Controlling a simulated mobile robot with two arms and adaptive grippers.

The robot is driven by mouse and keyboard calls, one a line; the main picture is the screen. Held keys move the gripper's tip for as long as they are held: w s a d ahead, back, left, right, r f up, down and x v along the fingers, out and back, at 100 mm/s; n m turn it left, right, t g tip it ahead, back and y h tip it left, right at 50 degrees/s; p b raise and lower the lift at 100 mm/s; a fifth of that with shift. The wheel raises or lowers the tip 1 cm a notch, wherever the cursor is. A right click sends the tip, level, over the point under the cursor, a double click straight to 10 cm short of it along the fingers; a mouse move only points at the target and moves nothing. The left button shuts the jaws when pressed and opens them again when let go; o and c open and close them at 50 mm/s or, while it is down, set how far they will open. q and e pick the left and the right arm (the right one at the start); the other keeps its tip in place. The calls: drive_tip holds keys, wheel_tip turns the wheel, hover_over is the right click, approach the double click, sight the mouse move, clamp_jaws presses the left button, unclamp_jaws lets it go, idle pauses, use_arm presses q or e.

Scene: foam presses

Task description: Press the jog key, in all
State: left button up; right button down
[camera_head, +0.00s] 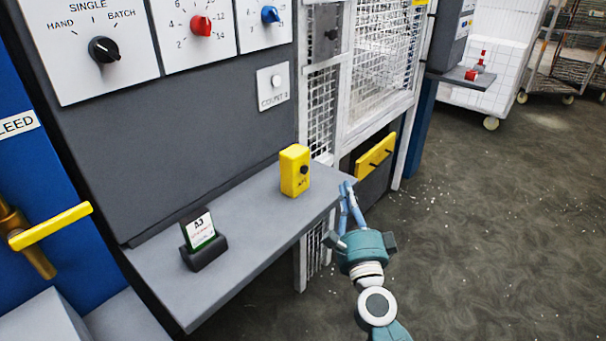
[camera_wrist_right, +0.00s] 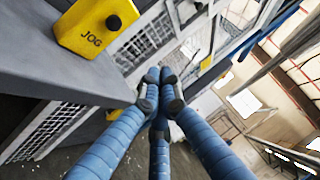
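The jog box is a yellow block (camera_head: 295,172) standing near the right end of the grey shelf (camera_head: 255,215), with a black round button (camera_head: 304,170) on its face. In the right wrist view the yellow block (camera_wrist_right: 88,30) is at the upper left, marked JOG, with its black button (camera_wrist_right: 113,22) in plain sight. My right gripper (camera_head: 346,188) is just right of the shelf's end, apart from the block. Its blue fingers (camera_wrist_right: 160,84) come together at the tips, with nothing between them. My left gripper is not in view.
A card in a black holder (camera_head: 203,245) stands on the shelf, left of the block. The grey panel behind carries a black knob (camera_head: 104,49), a red knob (camera_head: 200,26) and a blue knob (camera_head: 270,14). A yellow lever (camera_head: 50,227) juts out at left.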

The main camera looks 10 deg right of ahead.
sight(305, 170)
drive_tip(key=shift+w, duration=0.1)
drive_tip(key=shift+w+a, duration=0.1)
drive_tip(key=w+a+b, duration=0.1)
drive_tip(key=w+a, duration=0.3)
drive_tip(key=w, duration=0.1)
drive_tip(key=shift+w+a+f+b, duration=0.1)
drive_tip(key=shift+w+a+b, duration=0.1)
drive_tip(key=shift+w+b, duration=0.15)
drive_tip(key=shift+w+a, duration=0.45)
drive_tip(key=shift+w, duration=0.05)
drive_tip(key=shift+w, duration=0.1)
idle(1.0)
drive_tip(key=shift+w+a, duration=0.25)
